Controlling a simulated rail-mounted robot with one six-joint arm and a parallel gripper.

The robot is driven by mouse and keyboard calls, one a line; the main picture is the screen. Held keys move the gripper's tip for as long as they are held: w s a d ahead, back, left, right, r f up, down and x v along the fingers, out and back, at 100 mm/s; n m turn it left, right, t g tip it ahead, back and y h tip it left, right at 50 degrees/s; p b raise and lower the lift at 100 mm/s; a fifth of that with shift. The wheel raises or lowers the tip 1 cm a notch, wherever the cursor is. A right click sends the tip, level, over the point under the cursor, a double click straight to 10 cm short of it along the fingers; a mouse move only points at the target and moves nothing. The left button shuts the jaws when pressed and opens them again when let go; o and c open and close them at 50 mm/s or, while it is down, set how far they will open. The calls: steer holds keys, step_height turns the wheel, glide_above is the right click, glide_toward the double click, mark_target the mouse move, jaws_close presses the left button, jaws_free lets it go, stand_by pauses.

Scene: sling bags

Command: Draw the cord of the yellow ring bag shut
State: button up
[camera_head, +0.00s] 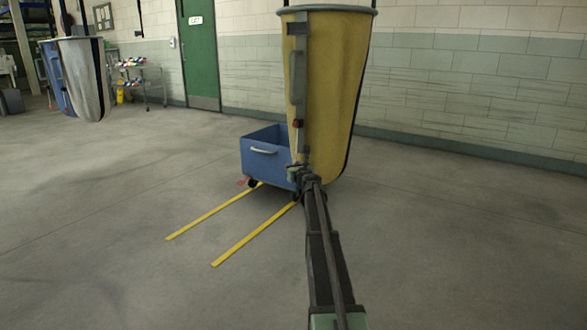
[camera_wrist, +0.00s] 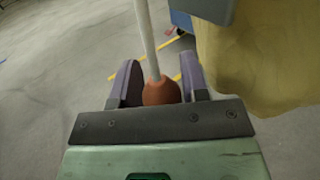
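The yellow ring bag (camera_head: 338,90) hangs mouth up from a grey ring (camera_head: 330,9), with its mouth wide. It also shows at the right of the wrist view (camera_wrist: 255,65). A grey housing (camera_head: 298,70) runs down its left side. In the wrist view, a pale cord (camera_wrist: 146,35) ends in an orange-brown ball (camera_wrist: 162,91). In the head view, my gripper (camera_head: 303,174) is at the bag's lower left.
A blue wheeled cart (camera_head: 262,160) stands behind the bag, with yellow floor lines (camera_head: 255,233) before it. A grey bag (camera_head: 88,80) and a blue bag (camera_head: 58,80) hang at the far left. A shelf rack (camera_head: 140,85) stands by the green door (camera_head: 199,55). Floor at right is clear.

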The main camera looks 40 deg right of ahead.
steer(key=v, duration=1.1)
steer(key=shift+w, duration=0.1)
